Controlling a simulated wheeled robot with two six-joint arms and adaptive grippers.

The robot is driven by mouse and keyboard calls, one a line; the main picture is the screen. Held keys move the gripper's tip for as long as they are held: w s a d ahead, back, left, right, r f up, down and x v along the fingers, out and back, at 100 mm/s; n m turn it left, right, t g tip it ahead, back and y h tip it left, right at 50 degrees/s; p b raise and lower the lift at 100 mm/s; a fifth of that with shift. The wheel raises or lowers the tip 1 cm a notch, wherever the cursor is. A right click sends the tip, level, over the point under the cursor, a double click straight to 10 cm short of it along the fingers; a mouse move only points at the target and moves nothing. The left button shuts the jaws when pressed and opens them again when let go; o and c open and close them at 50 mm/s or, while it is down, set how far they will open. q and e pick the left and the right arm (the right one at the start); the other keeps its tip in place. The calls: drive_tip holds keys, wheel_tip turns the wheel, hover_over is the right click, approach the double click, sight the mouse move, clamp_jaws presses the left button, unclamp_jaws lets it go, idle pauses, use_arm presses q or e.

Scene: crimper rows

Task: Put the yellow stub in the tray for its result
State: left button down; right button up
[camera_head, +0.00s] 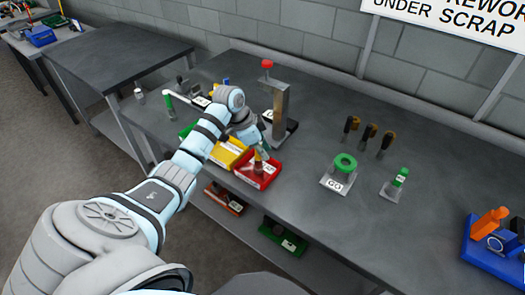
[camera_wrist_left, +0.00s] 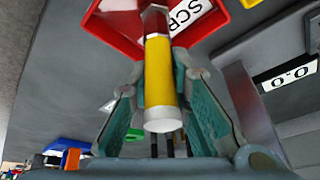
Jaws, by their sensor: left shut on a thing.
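The yellow stub (camera_wrist_left: 158,78) is a cylinder with a yellow body, a pale near end and a darker far part. My left gripper (camera_head: 259,156) is shut on it, a finger on each side in the left wrist view. The gripper is at the red tray (camera_head: 253,183), and the stub's far end points into it; I cannot tell if it touches the floor. The red tray also shows in the left wrist view (camera_wrist_left: 110,28), with a label reading SCR, partly hidden. The yellow tray (camera_head: 229,155) and green tray (camera_head: 188,131) stand to its left, partly hidden by my arm.
A press stand with a red knob (camera_head: 267,64) rises just behind the trays. A green ring gauge marked GO (camera_head: 345,163) and a green plug on a block (camera_head: 399,178) stand to the right. The table's front middle is clear.

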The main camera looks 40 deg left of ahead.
use_arm(q)
drive_tip(key=shift+f, duration=0.1)
drive_tip(key=c, duration=1.5)
unclamp_jaws()
drive_tip(key=v, duration=1.2)
